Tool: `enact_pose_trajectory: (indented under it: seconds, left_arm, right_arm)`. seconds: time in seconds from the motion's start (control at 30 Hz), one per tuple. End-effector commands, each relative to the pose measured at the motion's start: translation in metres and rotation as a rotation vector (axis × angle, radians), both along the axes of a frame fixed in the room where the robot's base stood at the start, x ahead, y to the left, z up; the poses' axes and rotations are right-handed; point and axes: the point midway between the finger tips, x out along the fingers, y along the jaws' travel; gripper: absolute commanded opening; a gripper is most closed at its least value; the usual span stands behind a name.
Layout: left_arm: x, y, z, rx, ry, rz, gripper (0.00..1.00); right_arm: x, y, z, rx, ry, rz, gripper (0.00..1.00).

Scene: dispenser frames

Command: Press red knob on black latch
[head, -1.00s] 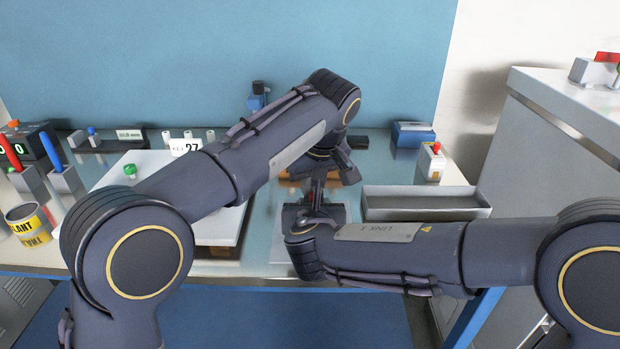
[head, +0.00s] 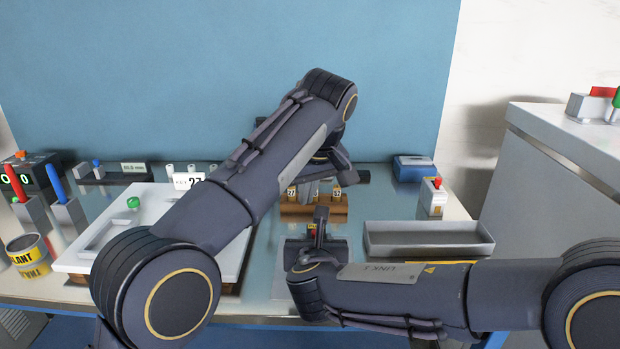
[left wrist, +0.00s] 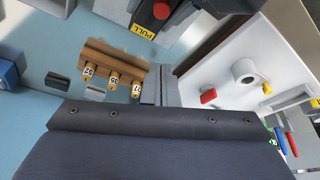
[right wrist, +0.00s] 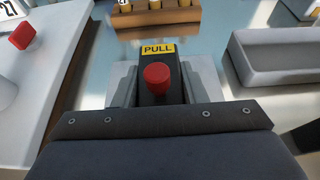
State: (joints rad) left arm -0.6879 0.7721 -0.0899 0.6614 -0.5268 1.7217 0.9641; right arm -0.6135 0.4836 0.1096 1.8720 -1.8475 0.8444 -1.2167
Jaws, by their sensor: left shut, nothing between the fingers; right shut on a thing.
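The black latch (right wrist: 148,97) has a yellow PULL label (right wrist: 157,49) and a red knob (right wrist: 157,78), seen close in the right wrist view. The knob and label also show at the top of the left wrist view (left wrist: 161,9). In the head view my right gripper (head: 320,222) is at the latch and largely covers it.
The wooden rack (head: 313,209) with numbered tags stands just behind the latch. A grey open tray (head: 428,252) lies to the right, and a white box with a red button (head: 433,197) stands behind it. A white panel (head: 75,262) with a green knob lies left.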

Motion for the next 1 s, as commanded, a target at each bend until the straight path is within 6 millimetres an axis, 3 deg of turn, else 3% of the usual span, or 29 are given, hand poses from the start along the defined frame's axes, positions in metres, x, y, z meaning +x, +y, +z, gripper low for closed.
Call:
enact_pose_trajectory:
  seconds: [0.1, 0.3, 0.77, 0.87, 1.0]
  left_arm:
    - [-0.006, -0.004, 0.02, 0.0, -0.002, 0.001, 0.0]
    - [-0.01, -0.006, 0.035, 0.001, -0.001, 0.002, 0.0]
    - [-0.012, -0.006, 0.038, 0.001, 0.001, 0.002, 0.0]
    - [-0.011, -0.005, 0.037, -0.004, 0.006, 0.005, 0.12]
    - [-0.007, 0.006, 0.02, -0.079, 0.074, 0.043, 0.26]
  right_arm:
    - [0.0, 0.0, 0.001, 0.0, -0.002, 0.0, 0.01]
    - [0.0, 0.0, 0.001, 0.0, -0.002, 0.0, 0.01]
    - [0.0, 0.0, 0.001, 0.0, -0.002, 0.0, 0.01]
    - [0.0, 0.0, 0.001, 0.0, -0.002, 0.0, 0.01]
    - [0.0, 0.0, 0.001, 0.0, -0.002, 0.0, 0.01]
